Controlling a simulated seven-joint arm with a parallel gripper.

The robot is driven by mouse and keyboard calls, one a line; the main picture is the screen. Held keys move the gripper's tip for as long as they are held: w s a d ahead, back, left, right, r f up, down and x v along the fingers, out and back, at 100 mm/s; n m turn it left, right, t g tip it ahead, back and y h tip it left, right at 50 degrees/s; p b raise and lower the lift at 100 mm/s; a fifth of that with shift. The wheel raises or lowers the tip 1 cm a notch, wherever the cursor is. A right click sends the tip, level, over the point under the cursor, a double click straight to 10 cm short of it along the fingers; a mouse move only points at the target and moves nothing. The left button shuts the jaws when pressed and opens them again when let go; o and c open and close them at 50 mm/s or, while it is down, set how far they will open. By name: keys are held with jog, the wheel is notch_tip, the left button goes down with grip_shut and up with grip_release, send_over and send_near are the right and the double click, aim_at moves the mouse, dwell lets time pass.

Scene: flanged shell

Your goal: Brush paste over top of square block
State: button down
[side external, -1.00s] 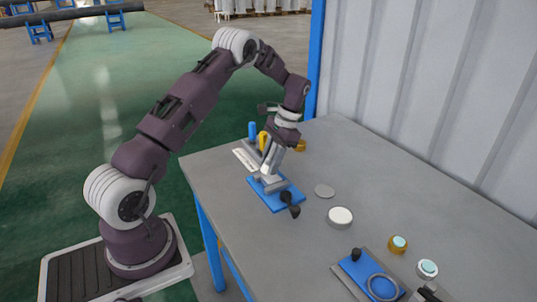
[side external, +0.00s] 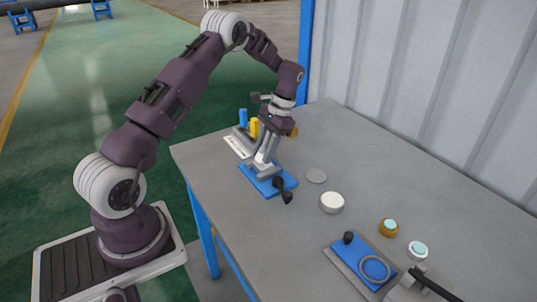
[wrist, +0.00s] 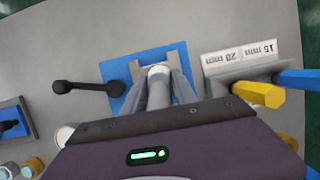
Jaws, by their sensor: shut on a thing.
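My gripper (side external: 262,163) is over the blue plate (side external: 270,187), low down at the grey clamp-like fixture on it. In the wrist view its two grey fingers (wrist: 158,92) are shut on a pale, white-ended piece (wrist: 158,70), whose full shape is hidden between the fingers. The blue plate (wrist: 118,72) shows around them. A black handle with round ends (side external: 284,191) juts from the plate's near side. I cannot pick out a square block, as the fingers cover the fixture's middle. Paste cannot be made out on the fixture.
A rack with a blue bar (side external: 243,118) and a yellow hexagonal bar (side external: 254,128) stands close behind my gripper. A grey disc (side external: 316,175), a white round pot (side external: 332,203), two teal-topped pots (side external: 389,227) (side external: 418,250) and another blue fixture with a ring (side external: 374,268) lie nearer.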

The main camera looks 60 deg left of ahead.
jog(key=shift+a, duration=1.25)
jog(key=shift+d, duration=3.05)
jog(key=shift+a, duration=3.1)
notch_tip(320, 180, up, 8)
